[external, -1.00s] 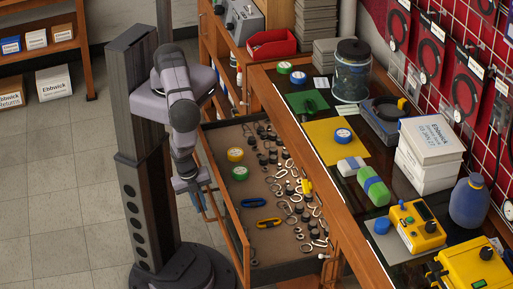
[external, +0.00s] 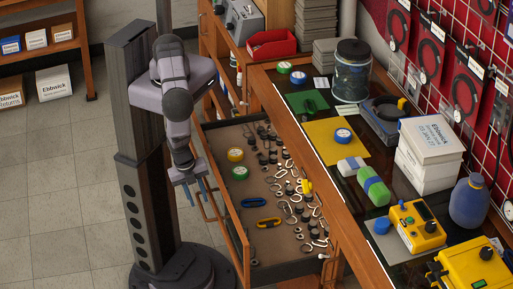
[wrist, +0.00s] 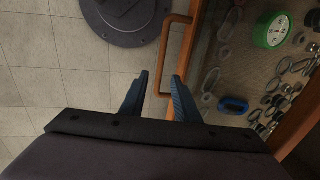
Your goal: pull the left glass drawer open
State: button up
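The drawer (external: 239,222) stands pulled out from the bench, its wooden front facing my arm. It holds rings, clips, dark knobs and tape rolls. Its wooden bar handle (wrist: 166,58) shows on the front in the wrist view. My gripper (external: 195,190) is just outside the drawer front, near the handle. In the wrist view its two blue fingers (wrist: 161,74) are spread apart with nothing clamped. The lower end of the handle shows in the gap between them; I cannot tell whether they touch it.
The bench top (external: 318,150) carries a glass jar (external: 352,75), white boxes (external: 430,150) and yellow instruments (external: 416,226). A green tape roll (wrist: 271,31) and a blue-rimmed piece (wrist: 233,104) lie in the drawer. Tiled floor is clear at left, beyond my base.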

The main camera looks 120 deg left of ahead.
jog(key=shift+s+d+r+p, duration=0.15)
jog(key=shift+r+p, duration=0.4)
jog(key=shift+r, duration=0.3)
jog(key=shift+s+d+r+p, duration=0.1)
jog(key=shift+r+p, duration=0.4)
jog(key=shift+r, duration=0.3)
jog(key=w+d+r+n+g+h, duration=0.1)
jog(key=w+d+r+n, duration=0.15)
jog(key=w+r, duration=0.45)
jog(key=w+d+r+n+g+h, duration=0.1)
jog(key=w+r+n, duration=0.25)
jog(key=r, duration=0.85)
jog(key=a+r+n, duration=0.3)
jog(key=a+r, duration=0.7)
jog(key=r, duration=0.5)
jog(key=shift+a+b, duration=0.35)
jog(key=shift+b, duration=0.1)
